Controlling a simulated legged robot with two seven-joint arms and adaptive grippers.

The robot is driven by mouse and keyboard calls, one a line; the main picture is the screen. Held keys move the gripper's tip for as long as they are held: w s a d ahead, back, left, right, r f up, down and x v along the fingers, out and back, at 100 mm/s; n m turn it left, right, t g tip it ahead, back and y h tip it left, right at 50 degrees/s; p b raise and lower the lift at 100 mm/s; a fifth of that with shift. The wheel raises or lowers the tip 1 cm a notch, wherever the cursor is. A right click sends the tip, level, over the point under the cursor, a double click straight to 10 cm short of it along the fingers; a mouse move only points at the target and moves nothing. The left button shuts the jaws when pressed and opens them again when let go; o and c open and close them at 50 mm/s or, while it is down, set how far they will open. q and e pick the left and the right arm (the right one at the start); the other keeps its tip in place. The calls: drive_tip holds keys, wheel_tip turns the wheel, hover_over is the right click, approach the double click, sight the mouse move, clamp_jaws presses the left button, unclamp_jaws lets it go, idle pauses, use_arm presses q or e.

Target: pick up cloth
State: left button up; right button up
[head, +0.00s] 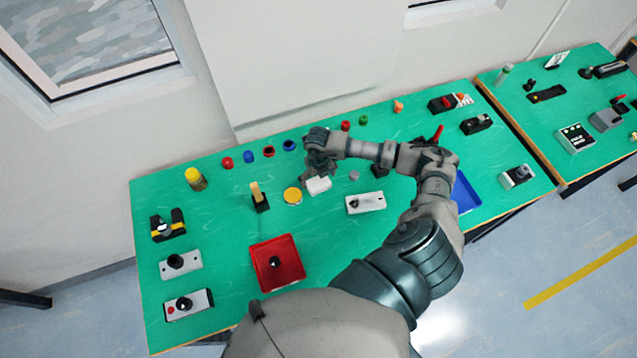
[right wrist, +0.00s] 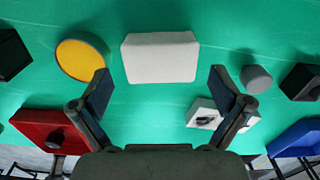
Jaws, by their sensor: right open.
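The cloth appears as a white folded block (head: 318,185) on the green table, just below my right gripper in the head view. In the right wrist view the white cloth (right wrist: 160,57) lies ahead of the fingertips, centred between them. My right gripper (head: 318,172) is open and empty; its two fingers also show spread apart in the right wrist view (right wrist: 160,87). The fingers and the cloth look apart in the wrist view. My left gripper is not in view.
A yellow round lid (head: 293,196) lies close left of the cloth, and a small grey cylinder (head: 354,175) to its right. A white switch box (head: 365,203), a red tray (head: 277,263) and a blue tray (head: 465,194) are nearby. Several coloured caps line the back.

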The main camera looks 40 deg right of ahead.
sight(318, 182)
wheel_tip(318, 182, down, 4)
drive_tip(key=shift+r, duration=0.25)
drive_tip(key=c, duration=0.9)
drive_tip(key=shift+r, duration=0.1)
drive_tip(key=shift+d+r, duration=0.1)
drive_tip(key=shift+r, duration=0.4)
wheel_tip(318, 182, up, 2)
drive_tip(key=shift+r+b, duration=0.1)
drive_tip(key=shift+b, duration=0.25)
drive_tip(key=s+a+b, duration=0.1)
drive_tip(key=s+a, duration=0.1)
drive_tip(key=s, duration=0.3)
drive_tip(key=s+a+r+b, duration=0.1)
drive_tip(key=s+a, duration=0.1)
drive_tip(key=s, duration=0.3)
drive_tip(key=s+a+b, duration=0.1)
drive_tip(key=s+a, duration=0.1)
drive_tip(key=s, duration=0.2)
drive_tip(key=shift+s+a+r, duration=0.15)
drive_tip(key=shift+s+r, duration=0.25)
